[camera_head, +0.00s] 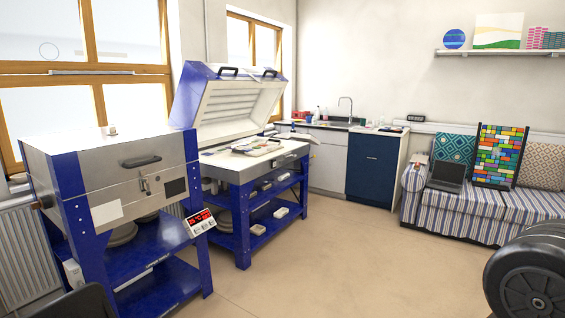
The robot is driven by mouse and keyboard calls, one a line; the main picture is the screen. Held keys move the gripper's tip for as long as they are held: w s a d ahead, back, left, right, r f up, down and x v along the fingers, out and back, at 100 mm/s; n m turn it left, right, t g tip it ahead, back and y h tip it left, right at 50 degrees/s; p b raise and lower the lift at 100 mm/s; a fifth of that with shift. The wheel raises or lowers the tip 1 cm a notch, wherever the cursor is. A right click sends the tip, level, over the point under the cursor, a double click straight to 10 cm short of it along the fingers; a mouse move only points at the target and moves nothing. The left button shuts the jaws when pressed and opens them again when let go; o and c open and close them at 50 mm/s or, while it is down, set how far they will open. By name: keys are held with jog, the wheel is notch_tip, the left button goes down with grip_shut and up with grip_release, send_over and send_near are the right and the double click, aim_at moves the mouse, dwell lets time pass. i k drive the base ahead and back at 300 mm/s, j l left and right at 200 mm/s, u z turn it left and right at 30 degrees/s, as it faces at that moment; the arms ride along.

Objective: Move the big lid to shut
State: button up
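The big lid (238,102) stands raised and tilted back on the larger blue-framed kiln (268,160) at left of centre. Its pale ribbed inside faces forward. Blue panels cover its sides, and two dark handles (228,71) sit along its upper edge. The kiln bed below is exposed, with flat sheets or pieces (256,146) lying on it. I do not see my gripper in this view, so its state and its place relative to the lid are hidden.
A smaller kiln (115,165) with its lid down stands nearer, at left, partly in front of the big one. A sink counter (375,160) is behind, a striped sofa (470,212) at right. The floor (320,255) between is clear. A dark round part fills the lower right.

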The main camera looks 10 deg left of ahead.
aim_at(224, 104)
jog(key=i+j+u, duration=0.3)
jog(key=i, duration=0.55)
jog(key=i+u, duration=0.35)
jog(key=i, duration=0.5)
